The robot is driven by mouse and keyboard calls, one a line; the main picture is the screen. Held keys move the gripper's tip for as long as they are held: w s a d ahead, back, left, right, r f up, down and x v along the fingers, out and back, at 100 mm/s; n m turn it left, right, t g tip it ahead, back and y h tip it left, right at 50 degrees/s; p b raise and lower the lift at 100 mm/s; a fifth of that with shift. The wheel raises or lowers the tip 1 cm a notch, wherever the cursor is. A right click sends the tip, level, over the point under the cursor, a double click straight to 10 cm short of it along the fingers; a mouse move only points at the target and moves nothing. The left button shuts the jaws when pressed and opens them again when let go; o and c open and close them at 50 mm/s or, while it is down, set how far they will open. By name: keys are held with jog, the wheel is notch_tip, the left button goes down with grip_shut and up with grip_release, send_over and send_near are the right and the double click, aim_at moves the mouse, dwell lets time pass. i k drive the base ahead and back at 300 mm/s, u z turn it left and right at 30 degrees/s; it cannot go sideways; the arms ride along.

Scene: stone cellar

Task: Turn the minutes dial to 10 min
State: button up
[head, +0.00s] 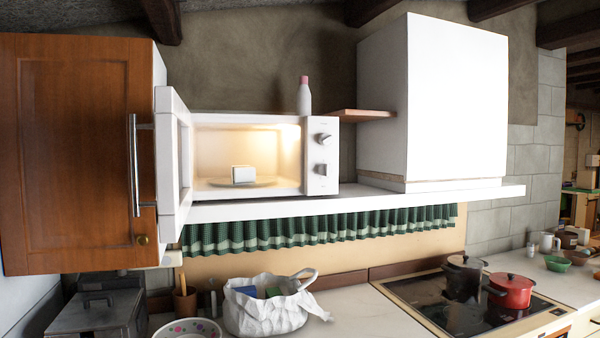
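A white microwave (249,116) stands on a white shelf (350,200). Its door (172,150) is swung open at the left. The inside is lit, and a small white block (243,174) sits on the turntable (218,184). The control panel at the right has an upper dial (323,138) and a lower dial (322,169). The markings are too small to read, so I cannot tell which dial is for minutes or where it points. My gripper is not in view.
A wooden cupboard door (85,160) with a metal handle stands left of the microwave. A white bottle (304,97) with a pink cap stands on top. A white hood (440,100) is at right. Below are a white bag (265,312), a hob (420,295) and a red pot (510,293).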

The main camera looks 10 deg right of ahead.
aim_at(324, 170)
jog(key=u, duration=0.45)
jog(key=i, duration=1)
jog(key=u, duration=0.05)
